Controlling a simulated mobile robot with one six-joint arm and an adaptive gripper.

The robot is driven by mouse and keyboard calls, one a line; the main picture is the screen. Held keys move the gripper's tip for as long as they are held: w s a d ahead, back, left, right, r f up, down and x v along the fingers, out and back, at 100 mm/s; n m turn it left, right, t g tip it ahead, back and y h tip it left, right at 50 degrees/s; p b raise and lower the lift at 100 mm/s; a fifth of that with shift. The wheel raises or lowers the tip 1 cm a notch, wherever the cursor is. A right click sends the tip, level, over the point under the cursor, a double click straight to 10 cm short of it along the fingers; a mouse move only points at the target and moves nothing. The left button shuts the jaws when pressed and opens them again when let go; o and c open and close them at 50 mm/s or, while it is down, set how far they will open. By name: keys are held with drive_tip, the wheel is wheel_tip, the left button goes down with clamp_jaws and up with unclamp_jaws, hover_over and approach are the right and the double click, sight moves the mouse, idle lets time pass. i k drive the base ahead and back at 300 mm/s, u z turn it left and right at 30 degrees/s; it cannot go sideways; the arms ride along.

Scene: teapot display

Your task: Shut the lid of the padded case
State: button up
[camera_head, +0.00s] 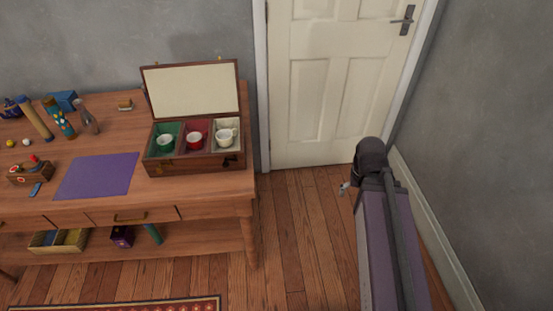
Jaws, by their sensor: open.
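The padded case (195,165) is a dark wooden box at the right end of the wooden table. Its lid (192,90) stands raised at the back, with its cream padded inside facing me. The case has a green, a red and a pale compartment. A white cup (165,141) sits in the green one, a red cup (195,140) in the middle and a white cup (225,137) in the pale one. My gripper (345,188) shows only as a small light piece beside my arm, open and well to the right of the case; most of it is hidden.
A purple mat (97,175) lies left of the case on the table (215,186). A small wooden box (31,174), a blue box (63,101), bottles and small items stand farther left. A closed white door (335,80) is behind. The floor (300,235) right of the table is clear.

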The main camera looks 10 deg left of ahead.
sight(209, 88)
drive_tip(key=u, duration=1.75)
drive_tip(key=i, duration=0.3)
drive_tip(key=z, duration=0.7)
